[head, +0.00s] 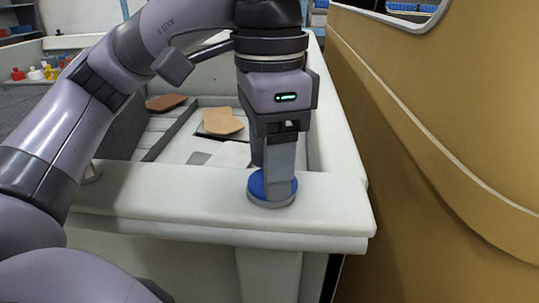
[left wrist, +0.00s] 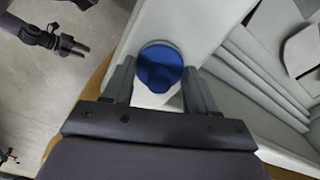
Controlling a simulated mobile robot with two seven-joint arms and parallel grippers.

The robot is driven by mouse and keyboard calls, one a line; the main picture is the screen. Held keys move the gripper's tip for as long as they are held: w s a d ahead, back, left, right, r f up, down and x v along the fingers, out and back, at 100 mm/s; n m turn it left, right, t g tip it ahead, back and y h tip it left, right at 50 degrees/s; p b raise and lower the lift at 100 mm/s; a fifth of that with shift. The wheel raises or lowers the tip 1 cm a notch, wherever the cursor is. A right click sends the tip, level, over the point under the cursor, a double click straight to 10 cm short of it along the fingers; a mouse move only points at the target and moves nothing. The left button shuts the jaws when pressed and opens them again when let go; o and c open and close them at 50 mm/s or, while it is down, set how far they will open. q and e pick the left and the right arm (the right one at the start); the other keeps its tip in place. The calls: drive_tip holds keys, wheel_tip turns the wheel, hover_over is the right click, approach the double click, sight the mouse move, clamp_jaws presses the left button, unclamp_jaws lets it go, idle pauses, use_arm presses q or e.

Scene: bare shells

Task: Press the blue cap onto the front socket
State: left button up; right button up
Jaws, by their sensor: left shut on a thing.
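The blue cap (head: 257,187) is a round disc at the near edge of the white shell, between the fingers of my left gripper (head: 279,178). It also shows in the left wrist view (left wrist: 160,66), where the fingers stand on either side of its near part. My left gripper points straight down and is shut on the cap. Under the cap, a pale grey round rim of the front socket (head: 270,203) shows on the shell's top. The cap looks level and very close to the socket; whether they touch is unclear.
The white shell (head: 150,195) has a hollow interior with brown and tan pieces (head: 222,122) in it. A large tan shell (head: 430,150) rises close on the right. Small coloured objects (head: 35,74) stand at the far left.

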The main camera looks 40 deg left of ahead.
use_arm(q)
drive_tip(key=shift+r+p, duration=0.3)
drive_tip(key=shift+p, duration=0.2)
idle(0.5)
clamp_jaws()
drive_tip(key=shift+s+r+p, duration=0.1)
drive_tip(key=shift+r+p, duration=0.05)
drive_tip(key=shift+p, duration=0.15)
idle(1.3)
drive_tip(key=shift+f, duration=0.2)
drive_tip(key=o, duration=1)
unclamp_jaws()
